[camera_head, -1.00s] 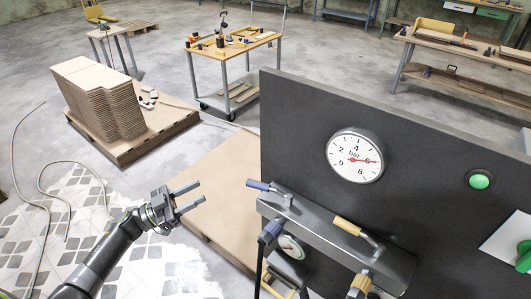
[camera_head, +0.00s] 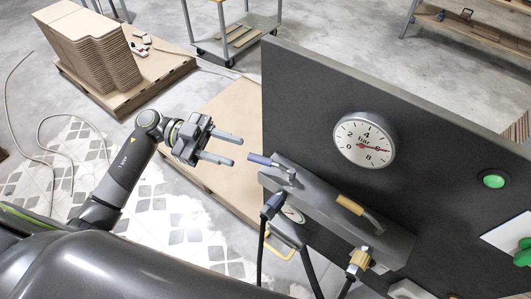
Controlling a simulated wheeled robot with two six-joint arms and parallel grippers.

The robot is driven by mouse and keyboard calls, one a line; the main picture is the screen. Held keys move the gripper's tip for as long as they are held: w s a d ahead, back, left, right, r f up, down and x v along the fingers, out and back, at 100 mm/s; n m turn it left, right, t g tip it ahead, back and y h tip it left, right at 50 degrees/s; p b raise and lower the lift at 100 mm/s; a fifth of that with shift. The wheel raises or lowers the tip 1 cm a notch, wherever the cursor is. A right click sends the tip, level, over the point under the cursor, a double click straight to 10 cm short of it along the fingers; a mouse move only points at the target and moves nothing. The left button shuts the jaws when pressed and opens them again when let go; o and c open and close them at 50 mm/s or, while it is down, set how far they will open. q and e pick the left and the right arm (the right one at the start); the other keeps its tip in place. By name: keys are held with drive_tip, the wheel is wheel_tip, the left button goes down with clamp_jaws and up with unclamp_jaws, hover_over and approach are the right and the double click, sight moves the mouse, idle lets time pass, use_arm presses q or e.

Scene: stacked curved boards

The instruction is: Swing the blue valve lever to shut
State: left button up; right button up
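The blue valve lever (camera_head: 262,160) sticks out to the left from the top left end of a grey manifold block (camera_head: 322,200) on the dark panel. A second lever with a tan handle (camera_head: 350,204) sits farther right on the same block. My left gripper (camera_head: 236,149) is open and empty, just left of the blue lever, its two fingers pointing right toward it with a small gap between. It does not appear to touch the lever. My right gripper is not in view.
The dark panel (camera_head: 300,90) stands upright behind the block, with a round pressure gauge (camera_head: 364,140) and a green light (camera_head: 493,180). Hoses hang below the block. A pallet with stacked curved boards (camera_head: 92,50) stands at the upper left.

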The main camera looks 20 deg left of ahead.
sight(271, 163)
use_arm(q)
drive_tip(key=d, duration=0.2)
drive_tip(key=d+p, duration=0.1)
drive_tip(key=d, duration=0.2)
drive_tip(key=d+p, duration=0.1)
drive_tip(key=d, duration=0.2)
drive_tip(key=shift+s+r, duration=0.1)
drive_tip(key=shift+s, duration=0.15)
drive_tip(key=shift+d, duration=0.55)
clamp_jaws()
